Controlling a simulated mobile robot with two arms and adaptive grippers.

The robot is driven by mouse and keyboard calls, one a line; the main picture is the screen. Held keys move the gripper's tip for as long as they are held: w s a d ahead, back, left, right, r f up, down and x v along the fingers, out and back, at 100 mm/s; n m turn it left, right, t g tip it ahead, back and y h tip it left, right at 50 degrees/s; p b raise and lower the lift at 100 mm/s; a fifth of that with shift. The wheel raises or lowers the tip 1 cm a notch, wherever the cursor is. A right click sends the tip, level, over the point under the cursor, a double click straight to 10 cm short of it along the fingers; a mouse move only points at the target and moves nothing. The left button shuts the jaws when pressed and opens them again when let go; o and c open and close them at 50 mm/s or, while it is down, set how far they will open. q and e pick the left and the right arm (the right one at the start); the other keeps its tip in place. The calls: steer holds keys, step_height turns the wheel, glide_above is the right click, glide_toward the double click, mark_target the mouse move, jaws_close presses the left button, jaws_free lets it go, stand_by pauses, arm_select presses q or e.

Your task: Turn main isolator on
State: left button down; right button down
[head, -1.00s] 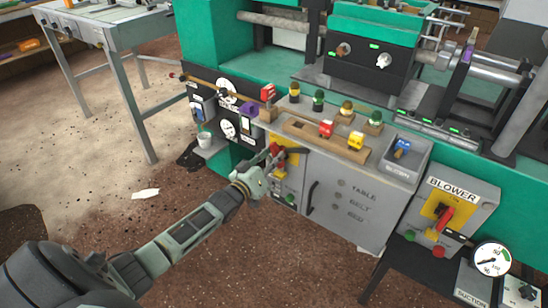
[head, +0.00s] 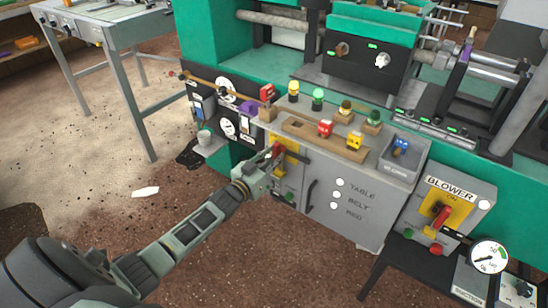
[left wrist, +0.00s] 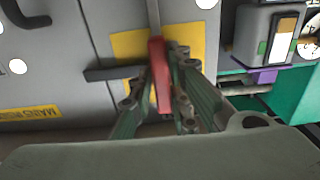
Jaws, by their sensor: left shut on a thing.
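The main isolator is a red handle (left wrist: 160,75) on a yellow plate (left wrist: 128,45) at the left of the grey cabinet front. In the left wrist view the handle stands nearly upright between the fingers of my left gripper (left wrist: 162,92), which is shut on it. A black bar (left wrist: 112,73) sticks out sideways across the plate. In the head view my left gripper (head: 265,166) reaches the isolator from the lower left and hides part of it; the yellow plate (head: 290,144) shows above. My right gripper is not in view.
White lamps (head: 339,182) glow beside the TABLE, BELT and BED labels on the grey cabinet (head: 360,220). The BLOWER box (head: 463,193) with its own red handle stands at the right. A wooden rack (head: 320,143) with coloured plugs lies above the isolator.

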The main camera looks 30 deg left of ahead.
arm_select(q)
steer(key=shift+s+a+f, duration=0.1)
steer(key=shift+a+f, duration=0.05)
steer(key=shift+f, duration=0.1)
steer(key=c, duration=1.7)
jaws_free()
steer(key=shift+r, duration=0.1)
steer(key=shift+r, duration=0.1)
steer(key=s, duration=0.8)
steer(key=s+a, duration=0.1)
steer(key=s, duration=0.3)
